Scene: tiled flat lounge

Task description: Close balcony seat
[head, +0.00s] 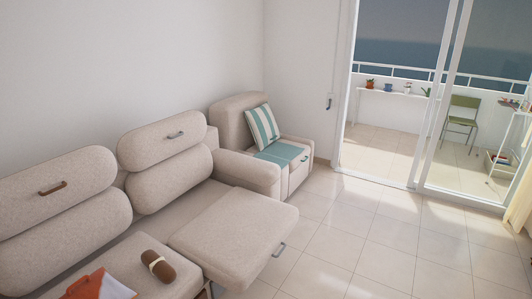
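A beige sofa (160,222) runs along the left wall. The seat behind the bottom-left items is only partly in view. The balcony (385,140) lies beyond a glass sliding door at the back right. Neither of my grippers shows in the head view.
A brown roll-shaped object (158,266) and an orange item (87,284) lie on the nearer seat. A beige armchair (238,118) with a striped cushion (262,126) stands past the sofa. Tiled floor (380,240) is clear in front and right. A green chair (461,122) stands on the balcony.

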